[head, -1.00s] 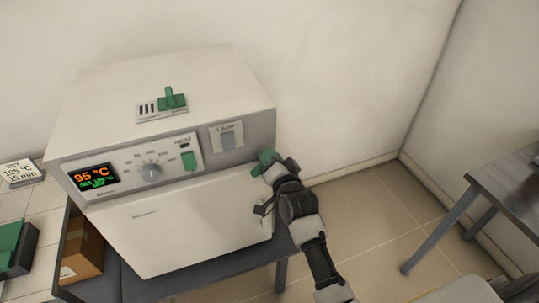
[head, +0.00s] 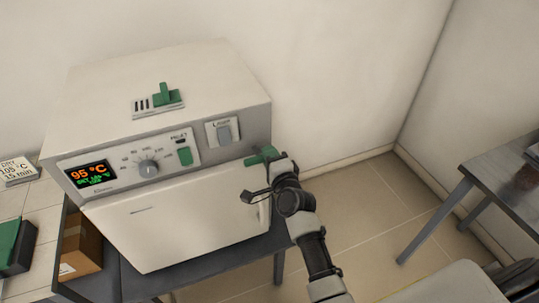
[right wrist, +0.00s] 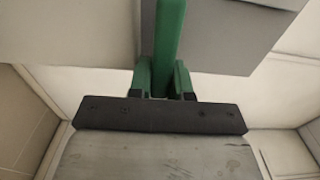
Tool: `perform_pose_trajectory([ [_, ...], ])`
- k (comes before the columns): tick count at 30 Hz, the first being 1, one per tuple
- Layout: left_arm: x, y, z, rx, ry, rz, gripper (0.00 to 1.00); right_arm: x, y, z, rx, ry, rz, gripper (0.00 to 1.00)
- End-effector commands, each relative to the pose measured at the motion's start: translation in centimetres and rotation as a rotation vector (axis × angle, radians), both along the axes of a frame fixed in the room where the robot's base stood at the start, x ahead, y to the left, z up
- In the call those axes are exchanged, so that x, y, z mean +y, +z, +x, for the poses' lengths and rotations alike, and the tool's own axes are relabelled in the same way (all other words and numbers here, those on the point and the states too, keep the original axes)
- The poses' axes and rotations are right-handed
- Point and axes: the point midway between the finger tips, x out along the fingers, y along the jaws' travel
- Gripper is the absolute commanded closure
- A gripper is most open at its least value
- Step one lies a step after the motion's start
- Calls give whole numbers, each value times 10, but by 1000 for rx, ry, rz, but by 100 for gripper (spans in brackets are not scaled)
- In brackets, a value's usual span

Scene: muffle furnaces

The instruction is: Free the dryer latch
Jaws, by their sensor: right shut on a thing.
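The dryer (head: 160,100) is a white box oven with a grey control panel and a shut front door (head: 180,225). A green latch handle (head: 257,158) sits at the door's upper right corner and lies close to level. My right gripper (head: 272,157) is shut on this handle from the right. In the right wrist view the green handle (right wrist: 169,40) runs down between the two fingers of my right gripper (right wrist: 163,78). The fingers partly hide the handle's end. My left gripper is not in view.
The panel has a lit display (head: 91,173) reading 95 °C, a knob (head: 149,168) and a green switch (head: 185,155). A green slider (head: 165,95) sits on top. A cardboard box (head: 82,245) is at lower left.

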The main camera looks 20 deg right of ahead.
Motion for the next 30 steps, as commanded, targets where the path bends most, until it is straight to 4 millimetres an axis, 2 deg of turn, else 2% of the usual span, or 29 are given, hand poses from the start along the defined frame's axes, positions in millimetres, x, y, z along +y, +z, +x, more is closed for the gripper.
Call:
perform_pose_trajectory([
  [16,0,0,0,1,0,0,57,0,0,0,0,-1,28,100],
  [17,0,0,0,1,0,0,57,0,0,0,0,-1,28,78],
  [21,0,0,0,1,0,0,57,0,-1,0,2,-1,26,56],
  [30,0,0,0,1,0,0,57,0,-5,-1,11,2,24,55],
])
